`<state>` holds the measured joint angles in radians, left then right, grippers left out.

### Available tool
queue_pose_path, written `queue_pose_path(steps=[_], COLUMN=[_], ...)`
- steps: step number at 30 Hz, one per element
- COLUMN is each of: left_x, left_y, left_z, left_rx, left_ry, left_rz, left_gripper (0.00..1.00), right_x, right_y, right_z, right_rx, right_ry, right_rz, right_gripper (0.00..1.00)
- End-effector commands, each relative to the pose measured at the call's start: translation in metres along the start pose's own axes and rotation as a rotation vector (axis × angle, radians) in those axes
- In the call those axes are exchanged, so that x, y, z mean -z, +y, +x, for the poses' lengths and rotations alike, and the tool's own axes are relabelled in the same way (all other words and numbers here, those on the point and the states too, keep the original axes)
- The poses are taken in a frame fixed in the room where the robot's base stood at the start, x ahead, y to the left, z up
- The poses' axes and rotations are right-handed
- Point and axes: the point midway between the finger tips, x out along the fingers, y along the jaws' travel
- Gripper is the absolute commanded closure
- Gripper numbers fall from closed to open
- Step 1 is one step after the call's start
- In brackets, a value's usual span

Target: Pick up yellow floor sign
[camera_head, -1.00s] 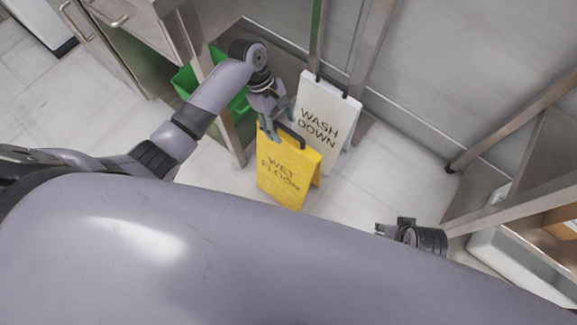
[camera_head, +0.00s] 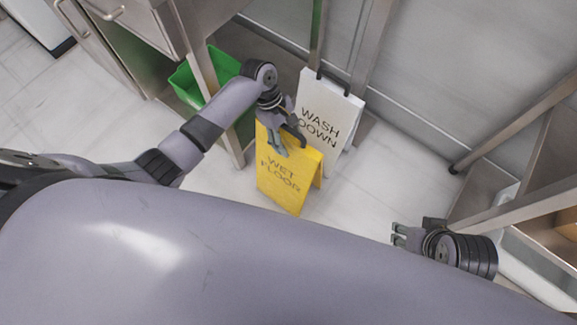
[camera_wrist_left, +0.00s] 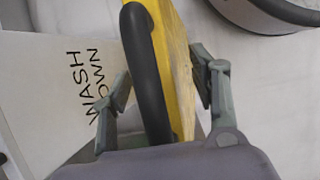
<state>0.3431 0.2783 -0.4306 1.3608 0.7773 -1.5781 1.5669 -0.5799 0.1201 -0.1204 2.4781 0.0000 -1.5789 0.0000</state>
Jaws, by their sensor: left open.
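The yellow floor sign (camera_head: 287,175), lettered WET FLOOR, stands on the floor in the head view. A dark handle (camera_head: 293,126) arches over its top. My left gripper (camera_head: 280,148) is at the sign's top edge, beside the handle. In the left wrist view, the yellow sign (camera_wrist_left: 178,75) and its black handle (camera_wrist_left: 147,75) lie between the open fingers of the left gripper (camera_wrist_left: 160,92). My right gripper (camera_head: 400,236) is low at the right, away from the sign. Its fingers are small in view, with a gap seeming to show between them.
A white sign (camera_head: 327,108), lettered WASH DOWN, stands close behind the yellow one. A green bin (camera_head: 208,75) sits under the steel table at the left. Metal legs and a wall are behind. Floor right of the signs is clear.

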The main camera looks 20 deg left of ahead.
Motion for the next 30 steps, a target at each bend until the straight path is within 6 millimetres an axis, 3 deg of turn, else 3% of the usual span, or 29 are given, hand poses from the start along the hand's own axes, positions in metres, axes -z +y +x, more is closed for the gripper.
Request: queue_pose_path(steps=[7,30], left_x=[-0.0002,0.0001], left_y=[0.0,0.0003], left_z=[0.0004,0.0], left_rx=[0.0,-0.001], left_ry=[0.0,0.001], left_rz=[0.0,0.0], left_gripper=[0.46,0.97], right_x=[-0.0001,-0.0003], right_y=[0.0002,0.0], right_z=[-0.001,-0.0006], right_rx=[0.0,0.0], right_ry=[0.0,-0.001], right_rz=[0.0,0.0], right_gripper=[0.6,0.6])
